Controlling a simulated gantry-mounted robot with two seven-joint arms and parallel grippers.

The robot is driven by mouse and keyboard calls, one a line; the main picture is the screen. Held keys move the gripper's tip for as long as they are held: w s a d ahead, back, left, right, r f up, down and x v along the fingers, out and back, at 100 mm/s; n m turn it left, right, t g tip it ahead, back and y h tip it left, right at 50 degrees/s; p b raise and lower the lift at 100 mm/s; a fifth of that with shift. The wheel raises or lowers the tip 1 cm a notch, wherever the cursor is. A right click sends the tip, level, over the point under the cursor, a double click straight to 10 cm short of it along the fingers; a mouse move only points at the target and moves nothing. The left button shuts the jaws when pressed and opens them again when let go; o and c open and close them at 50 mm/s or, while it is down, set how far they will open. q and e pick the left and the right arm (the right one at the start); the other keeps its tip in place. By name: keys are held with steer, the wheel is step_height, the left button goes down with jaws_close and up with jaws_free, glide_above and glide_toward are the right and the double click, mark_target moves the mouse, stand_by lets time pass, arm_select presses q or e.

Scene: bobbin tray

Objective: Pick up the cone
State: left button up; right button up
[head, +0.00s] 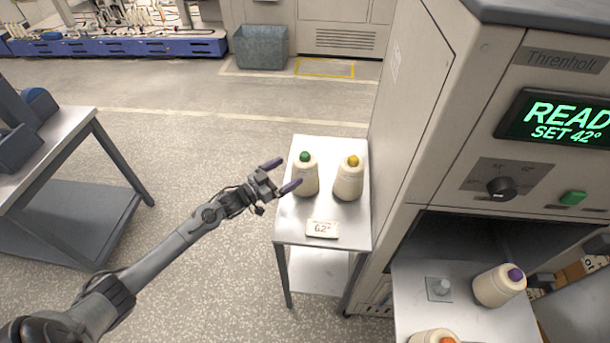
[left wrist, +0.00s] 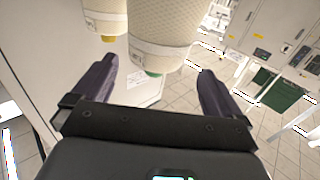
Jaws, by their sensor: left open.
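Two cream cones stand upright on a small metal side table (head: 290,225). The left one is a green-tipped cone (head: 306,178); the right one is a yellow-tipped cone (head: 349,182). My left gripper (head: 281,175) is open just left of the green-tipped cone, its purple fingers pointing toward it. In the left wrist view, the green-tipped cone (left wrist: 163,32) hangs inverted in the picture, ahead of the gap between the fingers. The yellow-tipped cone (left wrist: 104,18) shows beside it. I cannot tell whether a finger touches the green-tipped cone. My right gripper is not in view.
A card marked 62° (head: 322,229) lies at the table's front. A tall machine (head: 440,110) with a green READ… display stands close on the right. Its metal tray (head: 465,325) holds a purple-tipped cone (head: 500,286) and an orange-tipped cone (head: 433,337). A workbench (head: 70,150) stands left.

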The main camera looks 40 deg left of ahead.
mark_target(295, 168)
arm_select(q)
steer(key=shift+x, duration=1.95)
steer(key=shift+b+x, duration=0.3)
steer(key=shift+x, duration=1.75)
steer(key=shift+d+f, duration=0.1)
steer(key=shift+d, duration=0.05)
steer(key=c, duration=1.4)
